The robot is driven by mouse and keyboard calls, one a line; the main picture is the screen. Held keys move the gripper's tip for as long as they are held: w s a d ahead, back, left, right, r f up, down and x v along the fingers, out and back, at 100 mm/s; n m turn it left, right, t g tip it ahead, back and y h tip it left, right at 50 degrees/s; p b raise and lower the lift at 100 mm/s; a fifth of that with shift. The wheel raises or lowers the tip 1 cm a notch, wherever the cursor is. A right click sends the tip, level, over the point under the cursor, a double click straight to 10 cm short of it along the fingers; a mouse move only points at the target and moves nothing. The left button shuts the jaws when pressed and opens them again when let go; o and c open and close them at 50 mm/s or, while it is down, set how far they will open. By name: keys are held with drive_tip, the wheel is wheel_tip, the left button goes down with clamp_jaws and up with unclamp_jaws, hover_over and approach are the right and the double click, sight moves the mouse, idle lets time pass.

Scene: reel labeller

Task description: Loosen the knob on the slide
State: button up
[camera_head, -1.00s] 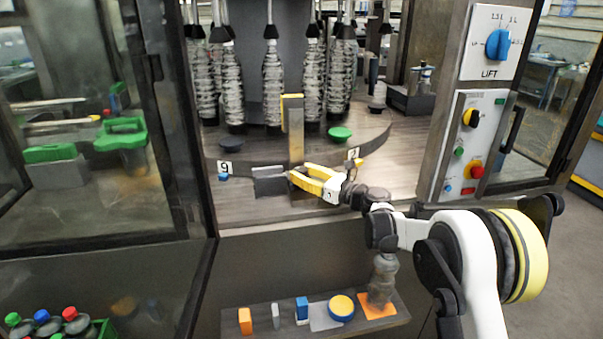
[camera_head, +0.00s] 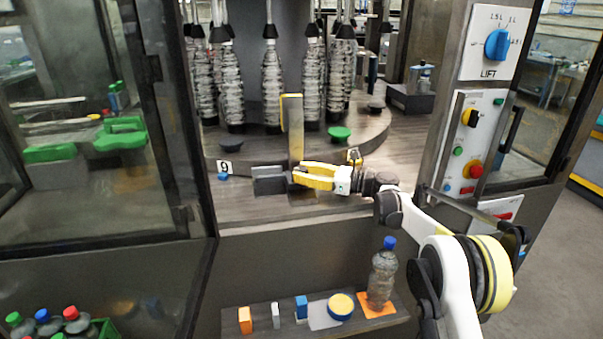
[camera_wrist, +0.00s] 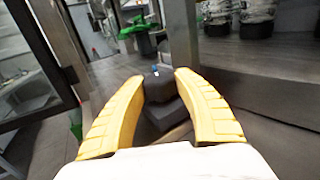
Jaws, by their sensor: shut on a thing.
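The slide (camera_head: 292,130) is an upright grey post with a yellow top edge, beside a dark block (camera_head: 268,186) on the machine table. My gripper (camera_head: 298,174) reaches in from the right, with its yellow fingertips at the post's lower part. In the wrist view my gripper (camera_wrist: 165,76) has its fingers around a dark knob (camera_wrist: 158,88), at fingertip height. The gripper is shut on this knob. In the head view the fingers and post hide the knob.
A "9" sign (camera_head: 224,167) and a blue piece stand left of the slide. A green disc (camera_head: 339,134) lies behind on the round platform. The control panel (camera_head: 474,145) rises at the right. A shelf (camera_head: 262,319) below holds a bottle (camera_head: 382,275) and small blocks.

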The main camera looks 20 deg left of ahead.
drive_tip(key=o, duration=1.2)
drive_tip(key=shift+s, duration=0.1)
drive_tip(key=shift+a+t, duration=0.1)
drive_tip(key=shift+t, duration=0.4)
